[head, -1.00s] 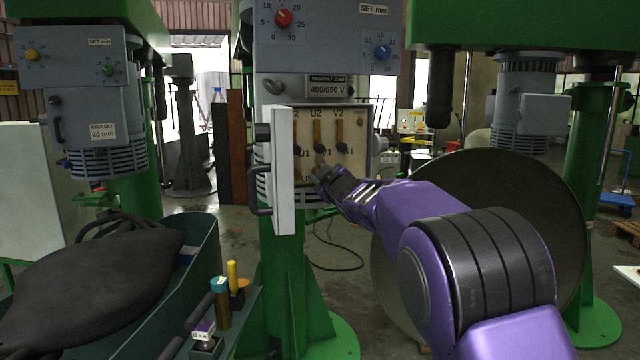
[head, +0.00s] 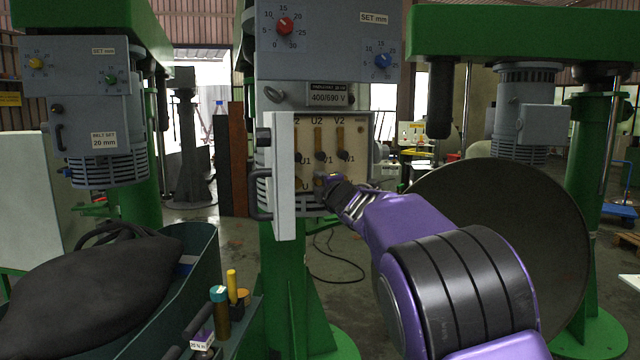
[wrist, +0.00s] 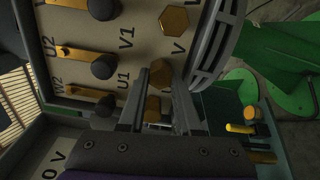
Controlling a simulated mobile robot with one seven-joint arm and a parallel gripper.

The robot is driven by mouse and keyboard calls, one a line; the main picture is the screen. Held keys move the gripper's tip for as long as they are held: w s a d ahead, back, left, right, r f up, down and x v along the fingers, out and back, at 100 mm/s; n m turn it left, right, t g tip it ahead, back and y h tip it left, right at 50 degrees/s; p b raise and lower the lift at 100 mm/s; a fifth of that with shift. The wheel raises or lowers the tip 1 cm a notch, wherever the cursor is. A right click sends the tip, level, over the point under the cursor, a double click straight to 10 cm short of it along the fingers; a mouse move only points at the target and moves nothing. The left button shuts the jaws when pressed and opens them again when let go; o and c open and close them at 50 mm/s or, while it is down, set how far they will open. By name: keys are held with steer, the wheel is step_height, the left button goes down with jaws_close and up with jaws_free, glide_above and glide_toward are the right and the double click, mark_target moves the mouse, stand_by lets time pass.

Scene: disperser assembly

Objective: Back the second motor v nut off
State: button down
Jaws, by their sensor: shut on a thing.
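The open terminal box (head: 364,152) on the middle machine has rows of brass links and dark knobs, with letter labels. My gripper (wrist: 162,80) is at its lowest row in the head view. In the wrist view, its fingertips are on either side of a brass hex nut (wrist: 160,74) by the letter V, and they are shut on it. Whether this nut is still on its stud is hidden. Another brass nut (wrist: 173,20) stands clear above it in that view. A third brass nut (wrist: 153,108) shows between the fingers, lower down.
The box's open white door (head: 284,175) stands out just left of my gripper. A big grey disc (head: 510,215) is to the right, behind my arm.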

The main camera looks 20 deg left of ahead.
steer(key=shift+n, duration=1.7)
steer(key=c, duration=0.6)
jaws_free()
